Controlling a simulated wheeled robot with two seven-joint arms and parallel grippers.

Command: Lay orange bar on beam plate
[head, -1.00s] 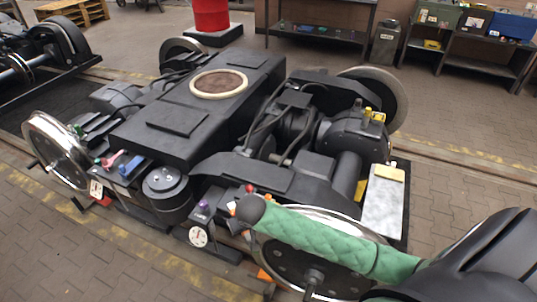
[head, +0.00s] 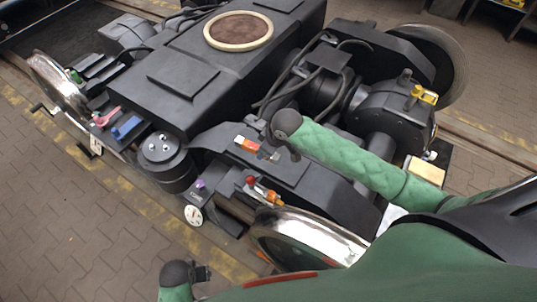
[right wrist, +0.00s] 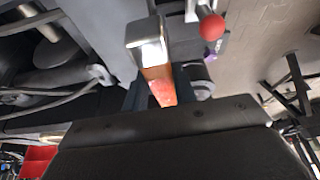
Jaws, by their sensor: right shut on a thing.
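The orange bar (head: 247,143), with a pale end, shows over the dark beam plate (head: 315,185) in the head view. My right gripper (head: 272,153) is shut on it, its arm reaching in from the right. Whether the bar touches the plate or hangs just above it, I cannot tell. In the right wrist view the bar (right wrist: 160,88) is orange-red with a shiny end block, and its near part is hidden by the gripper. My left gripper (head: 203,272) is at the bottom edge of the head view, away from the bar; its jaws are too small to read.
A red knob (head: 251,181) and orange fittings (head: 272,197) stand by the shiny wheel (head: 300,238), close below the beam plate. The red knob also shows beside the bar in the right wrist view (right wrist: 212,27). Cables and a motor (head: 395,108) lie behind. Paved floor (head: 80,215) is clear at lower left.

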